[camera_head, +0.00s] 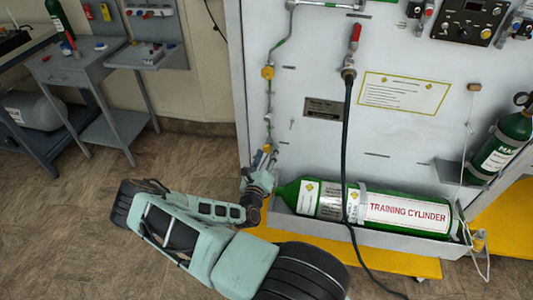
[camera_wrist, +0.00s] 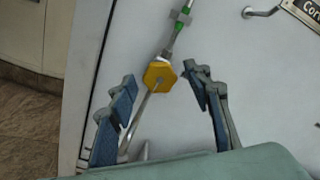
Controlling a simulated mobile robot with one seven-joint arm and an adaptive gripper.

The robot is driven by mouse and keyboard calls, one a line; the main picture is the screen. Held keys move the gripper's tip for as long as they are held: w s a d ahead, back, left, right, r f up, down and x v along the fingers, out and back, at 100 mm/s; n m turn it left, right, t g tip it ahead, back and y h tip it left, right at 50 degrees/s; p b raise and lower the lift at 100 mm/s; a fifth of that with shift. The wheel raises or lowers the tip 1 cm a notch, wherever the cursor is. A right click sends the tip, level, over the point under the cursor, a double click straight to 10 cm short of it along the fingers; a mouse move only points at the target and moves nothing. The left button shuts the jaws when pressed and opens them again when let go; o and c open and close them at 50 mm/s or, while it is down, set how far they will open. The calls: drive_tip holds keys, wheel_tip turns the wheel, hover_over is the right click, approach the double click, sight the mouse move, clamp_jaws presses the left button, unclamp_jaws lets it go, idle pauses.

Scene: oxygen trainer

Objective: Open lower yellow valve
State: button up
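The lower yellow valve (camera_head: 267,148) sits low on a thin vertical pipe on the white panel, just beyond my gripper (camera_head: 262,161) in the head view. In the wrist view a yellow six-sided valve body (camera_wrist: 159,77) shows on a slanting pipe. I cannot tell for certain that it is the lower one. My gripper (camera_wrist: 163,90) is open, with its two blue-grey fingers apart and the yellow body in view between and beyond their tips. I see no clear contact. The lower end of the pipe is partly hidden by my gripper.
A second yellow valve (camera_head: 268,72) is higher on the same pipe. The green training cylinder (camera_head: 395,211) lies in a tray right of my gripper, with a dark hose (camera_head: 346,140) hanging before it. Grey tables (camera_head: 75,70) stand left, with open floor between.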

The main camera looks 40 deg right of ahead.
drive_tip(key=shift+a, duration=0.1)
drive_tip(key=v, duration=1.2)
